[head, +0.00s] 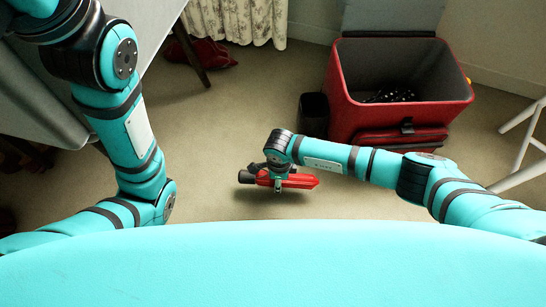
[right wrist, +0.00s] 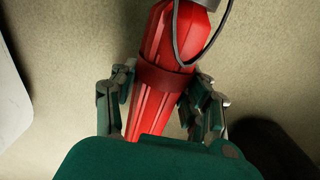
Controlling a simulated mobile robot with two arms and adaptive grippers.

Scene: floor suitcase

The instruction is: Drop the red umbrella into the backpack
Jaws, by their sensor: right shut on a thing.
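The red umbrella (head: 302,181) is folded, with a dark handle end to the left, and lies roughly level in my right gripper (head: 278,184) over the floor. In the right wrist view the umbrella (right wrist: 157,108) runs between the two fingers (right wrist: 165,100), with a dark red strap and a dark cord loop at its upper end. The backpack (head: 342,112) appears as a large red open-topped bag with a grey inside, right of and beyond the gripper. A dark patterned item (head: 390,96) lies in it. My left gripper is out of view; only its arm shows.
A dark bin (head: 313,115) stands against the bag's left side. Pale chair legs (head: 522,128) are at the right edge. A table (head: 150,20) is at upper left, with a dark red item (head: 208,54) on the floor beneath. Floor between is clear.

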